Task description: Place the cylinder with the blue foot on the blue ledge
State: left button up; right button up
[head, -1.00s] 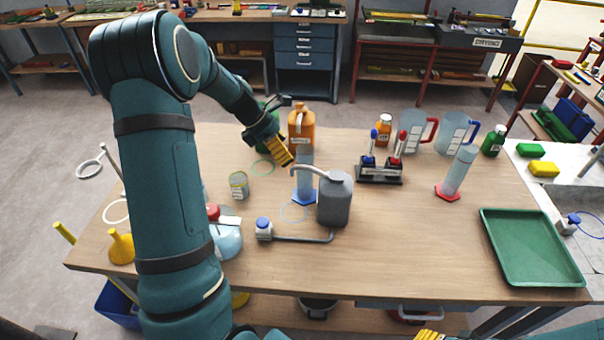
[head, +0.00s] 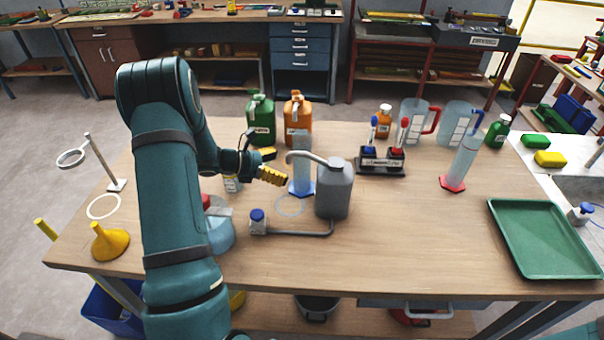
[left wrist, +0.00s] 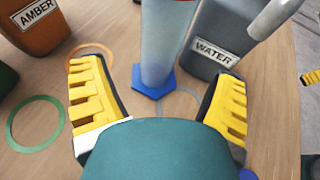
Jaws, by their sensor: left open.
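The cylinder with the blue foot (head: 301,172) stands upright on the table between the orange and grey cans. Its clear body and blue foot (left wrist: 153,82) also show in the left wrist view. My left gripper (head: 273,170) is open and empty just left of the cylinder. In the left wrist view its yellow fingers (left wrist: 157,88) are spread, with the cylinder ahead between them and apart from both. A ridged yellow piece of my right gripper (left wrist: 312,78) shows at that view's right edge; its opening cannot be judged. I cannot make out a blue ledge.
The grey water can (head: 333,190) stands close right of the cylinder, its spout reaching towards it. The orange amber can (head: 297,115) and green can (head: 260,120) stand behind. A pale blue ring (head: 290,207) lies in front.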

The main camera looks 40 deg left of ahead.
aim_at(294, 166)
pick_arm(q)
jog(key=x, duration=0.7)
jog(key=shift+w+d+r, duration=0.1)
jog(key=shift+w+r, duration=0.1)
jog(key=c, duration=1.3)
